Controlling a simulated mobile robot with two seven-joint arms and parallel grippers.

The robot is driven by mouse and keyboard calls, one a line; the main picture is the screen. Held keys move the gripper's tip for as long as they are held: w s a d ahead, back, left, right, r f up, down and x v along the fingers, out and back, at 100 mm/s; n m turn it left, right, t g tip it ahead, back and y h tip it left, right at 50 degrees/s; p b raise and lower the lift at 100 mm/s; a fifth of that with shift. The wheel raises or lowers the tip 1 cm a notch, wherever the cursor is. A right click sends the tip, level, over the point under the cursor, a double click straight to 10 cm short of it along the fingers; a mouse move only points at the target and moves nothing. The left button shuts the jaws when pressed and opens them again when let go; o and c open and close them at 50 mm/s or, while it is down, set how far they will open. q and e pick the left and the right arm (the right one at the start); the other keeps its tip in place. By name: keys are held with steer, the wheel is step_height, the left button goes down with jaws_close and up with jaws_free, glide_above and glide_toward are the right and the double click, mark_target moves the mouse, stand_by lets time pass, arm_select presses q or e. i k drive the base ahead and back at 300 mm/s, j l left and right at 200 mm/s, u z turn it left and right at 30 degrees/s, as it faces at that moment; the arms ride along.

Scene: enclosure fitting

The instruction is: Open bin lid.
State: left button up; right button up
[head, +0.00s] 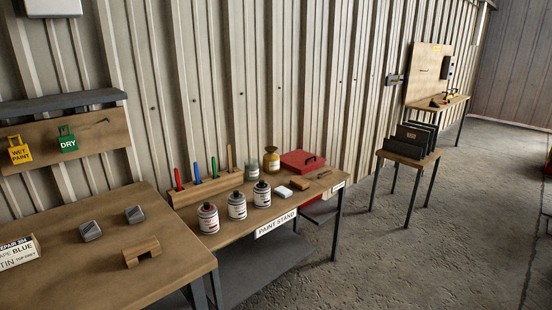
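A red, flat-topped shape with a dark handle (302,162) shows at the back right end of the paint stand, against the wall. It looks like a shut lid, but I cannot tell for certain that it is the bin's. More red surface (318,212) shows below the stand's top at its right end, partly hidden by the stand. I cannot tell whether the two red parts are one body. Neither of my grippers is in the head view.
The paint stand (240,222) holds several paint cans, jars and brushes. A wooden table (90,265) at the left bears two grey blocks and a wooden bridge-shaped piece. A small table (425,160) with dark panels stands to the right.

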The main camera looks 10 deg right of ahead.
mark_target(301, 160)
steer(key=i+l+z, duration=0.2)
steer(key=i, duration=0.3)
steer(key=i+l+z, duration=0.15)
steer(key=i+l, duration=0.15)
steer(key=i, duration=0.25)
steer(key=i+l+z, duration=0.2)
steer(key=i, duration=0.35)
